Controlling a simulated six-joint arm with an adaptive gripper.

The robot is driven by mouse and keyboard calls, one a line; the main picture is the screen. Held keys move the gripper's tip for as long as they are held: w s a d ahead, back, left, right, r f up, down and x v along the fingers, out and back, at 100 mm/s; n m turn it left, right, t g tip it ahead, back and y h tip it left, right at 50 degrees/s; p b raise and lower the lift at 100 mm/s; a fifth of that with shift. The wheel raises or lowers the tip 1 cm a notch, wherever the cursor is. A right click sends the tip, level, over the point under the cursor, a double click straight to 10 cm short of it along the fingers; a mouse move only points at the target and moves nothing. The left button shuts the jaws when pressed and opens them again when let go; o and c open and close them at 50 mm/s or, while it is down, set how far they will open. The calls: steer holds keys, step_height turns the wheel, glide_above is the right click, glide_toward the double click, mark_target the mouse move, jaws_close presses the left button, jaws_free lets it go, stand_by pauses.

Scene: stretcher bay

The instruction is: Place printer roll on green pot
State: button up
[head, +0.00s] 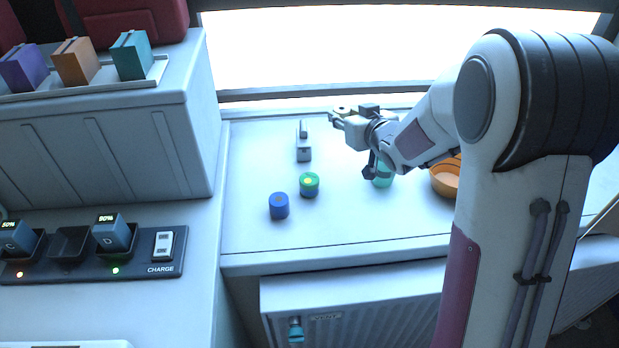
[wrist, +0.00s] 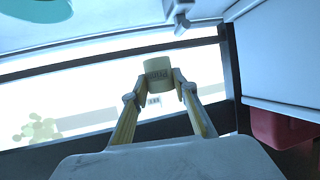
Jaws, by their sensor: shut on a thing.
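My gripper (head: 340,115) is raised above the back of the white counter, near the window. It is shut on the printer roll, a short cream cylinder (wrist: 158,72) that shows between the fingertips in the wrist view. In the head view the roll is small and hard to make out at the fingertips. The green pot (head: 309,187), a small round thing with a yellowish mark on top, stands on the counter below and left of my gripper, apart from it.
A blue pot (head: 279,207) stands left of the green one. A grey device (head: 303,148) stands behind them. A teal container (head: 382,180) and an orange bowl (head: 442,183) are to the right, partly hidden by my arm. The counter's front middle is clear.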

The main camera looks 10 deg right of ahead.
steer(key=s+a+n+g+y, duration=0.1)
steer(key=s+a+n+y, duration=0.2)
steer(key=s+a, duration=0.3)
steer(key=shift+s+a+f+n+y, duration=0.25)
steer(key=shift+s+a+n+y, duration=0.25)
steer(key=shift+a, duration=0.45)
steer(key=shift+w+g, duration=0.1)
steer(key=shift+g, duration=0.2)
glide_above(314, 183)
steer(key=shift+f, duration=2.9)
steer(key=shift+f, duration=2.1)
steer(key=shift+f, duration=0.1)
steer(key=o, duration=1.1)
